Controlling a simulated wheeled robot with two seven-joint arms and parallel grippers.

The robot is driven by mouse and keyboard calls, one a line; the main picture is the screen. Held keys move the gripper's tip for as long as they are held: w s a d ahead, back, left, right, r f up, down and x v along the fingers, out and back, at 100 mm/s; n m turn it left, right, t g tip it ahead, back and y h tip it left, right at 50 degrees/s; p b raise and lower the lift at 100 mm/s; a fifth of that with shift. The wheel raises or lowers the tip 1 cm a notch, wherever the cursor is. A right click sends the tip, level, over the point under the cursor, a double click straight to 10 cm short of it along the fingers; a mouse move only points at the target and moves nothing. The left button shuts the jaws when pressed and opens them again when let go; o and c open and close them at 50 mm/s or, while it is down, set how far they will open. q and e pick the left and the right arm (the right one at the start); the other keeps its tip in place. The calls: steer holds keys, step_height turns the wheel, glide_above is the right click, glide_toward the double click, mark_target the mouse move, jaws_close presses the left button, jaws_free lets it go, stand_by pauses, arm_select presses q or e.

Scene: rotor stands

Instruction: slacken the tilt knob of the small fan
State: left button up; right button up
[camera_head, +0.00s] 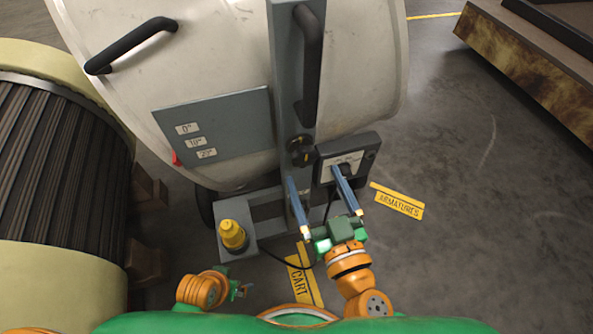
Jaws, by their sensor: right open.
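The fan (232,62) has a cream drum housing that fills the upper middle of the head view. A grey angle plate (230,120) on its side carries several degree labels and a small red pointer. A dark knob (301,144) sits low on the grey upright in front of the drum; it looks like the tilt knob. My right gripper (315,173) is open. Its two blue fingers point up, with their tips just below the knob in the picture; I see no contact. My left gripper (241,291) is low near my body, away from the fan; its jaws are too small to read.
A dark control box (365,152) with a white panel is right of the knob. A yellow beacon-like part (232,236) stands on the grey base. A ribbed rotor (55,150) stands at left. Floor labels read CART and ARMATURES (398,201). Open floor lies at right.

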mark_target(306, 159)
steer(key=x, duration=0.5)
steer(key=shift+w+r, duration=0.1)
arm_select(q)
steer(key=shift+s+f, duration=0.25)
steer(key=shift+f, duration=0.5)
arm_select(e)
steer(key=shift+c, duration=0.2)
steer(key=c, duration=1.3)
steer(key=shift+c, duration=0.2)
